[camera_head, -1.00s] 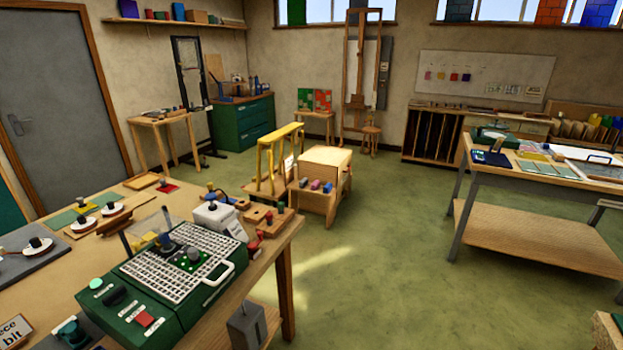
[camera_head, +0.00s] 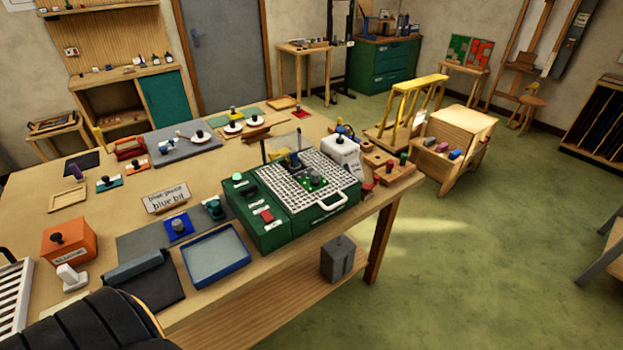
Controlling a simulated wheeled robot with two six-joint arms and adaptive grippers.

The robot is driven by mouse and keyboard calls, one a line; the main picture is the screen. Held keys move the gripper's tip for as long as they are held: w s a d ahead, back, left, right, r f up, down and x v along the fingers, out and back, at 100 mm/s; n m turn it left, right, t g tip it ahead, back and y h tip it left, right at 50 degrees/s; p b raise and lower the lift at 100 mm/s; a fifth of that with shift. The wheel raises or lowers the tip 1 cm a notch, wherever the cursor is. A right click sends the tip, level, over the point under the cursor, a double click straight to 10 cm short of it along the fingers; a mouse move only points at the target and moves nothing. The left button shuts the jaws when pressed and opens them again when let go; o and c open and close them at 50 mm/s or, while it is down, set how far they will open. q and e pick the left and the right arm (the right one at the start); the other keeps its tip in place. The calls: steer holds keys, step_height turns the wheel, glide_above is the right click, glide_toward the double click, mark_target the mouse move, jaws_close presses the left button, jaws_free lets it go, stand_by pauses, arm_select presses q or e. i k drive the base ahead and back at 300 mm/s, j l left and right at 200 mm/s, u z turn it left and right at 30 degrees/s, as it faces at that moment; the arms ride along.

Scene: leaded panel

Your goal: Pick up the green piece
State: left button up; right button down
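A small bright green piece (camera_head: 316,184) with a dark knob lies on the white grid top of the green machine (camera_head: 262,205), on the workbench. Flat green sheets (camera_head: 250,114) lie further back on the same bench, near white discs with dark knobs. A teal piece with a knob (camera_head: 214,210) sits at the machine's left side. Neither of my grippers can be made out. A black ribbed form fills the bottom left corner; I cannot tell what it is.
The workbench (camera_head: 312,247) also holds a blue-rimmed tray (camera_head: 217,284), a "blue piece / blue bit" sign (camera_head: 166,198), a blue piece (camera_head: 179,227) and an orange box (camera_head: 70,240). A white device (camera_head: 345,156) stands behind the machine. The floor (camera_head: 460,270) to the right is open.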

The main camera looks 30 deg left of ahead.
mark_target(312, 180)
steer(key=i+l, duration=1.15)
steer(key=i+u, duration=0.1)
steer(key=u, duration=1.1)
